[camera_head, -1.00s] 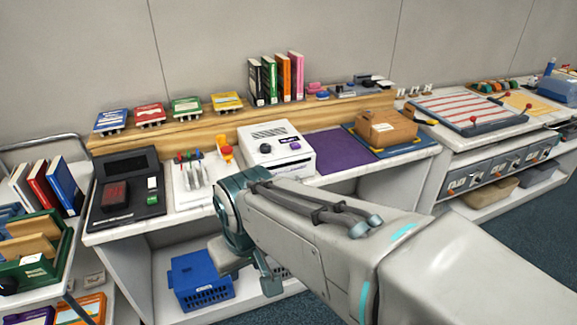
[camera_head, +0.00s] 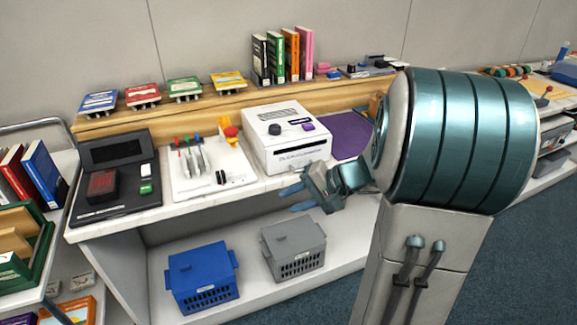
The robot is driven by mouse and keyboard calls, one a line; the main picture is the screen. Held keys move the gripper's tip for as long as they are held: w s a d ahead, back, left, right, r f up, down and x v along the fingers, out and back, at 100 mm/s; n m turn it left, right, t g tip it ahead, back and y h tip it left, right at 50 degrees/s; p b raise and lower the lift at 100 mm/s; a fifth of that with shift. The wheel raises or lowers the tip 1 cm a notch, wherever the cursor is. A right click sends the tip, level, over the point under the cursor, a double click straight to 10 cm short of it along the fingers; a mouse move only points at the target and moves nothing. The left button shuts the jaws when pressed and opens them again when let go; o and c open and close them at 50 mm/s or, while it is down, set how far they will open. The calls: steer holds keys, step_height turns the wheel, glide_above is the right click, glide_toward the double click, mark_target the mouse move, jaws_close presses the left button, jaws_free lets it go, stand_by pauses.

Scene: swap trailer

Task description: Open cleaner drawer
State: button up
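My gripper (camera_head: 291,198) is in front of and below the machine's front face, near the counter's front edge. Its two blue fingers point left with a gap between them. It is open and empty, and it appears apart from the machine.
A white board with levers (camera_head: 205,178) and a black device (camera_head: 112,180) stand left of the machine. A purple mat (camera_head: 345,135) lies to its right. A blue basket (camera_head: 200,278) and a grey basket (camera_head: 293,248) sit on the lower shelf.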

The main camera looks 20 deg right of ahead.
steer(key=w+d+f+m+t+h+b, duration=0.1)
steer(key=w+d+f+m+t, duration=0.15)
steer(key=d, duration=0.35)
steer(key=w+d+f+m+t+b, duration=0.1)
steer(key=d+m+t, duration=0.15)
steer(key=d, duration=0.35)
steer(key=w+d+f+m+t+h+b, duration=0.1)
steer(key=w+d+f+t+b, duration=0.15)
steer(key=d, duration=0.35)
steer(key=r+p+x, duration=0.1)
steer(key=x, duration=1.2)
steer(key=shift+r, duration=0.2)
steer(key=shift+a+t, duration=0.1)
steer(key=shift+t, duration=0.15)
jaws_close()
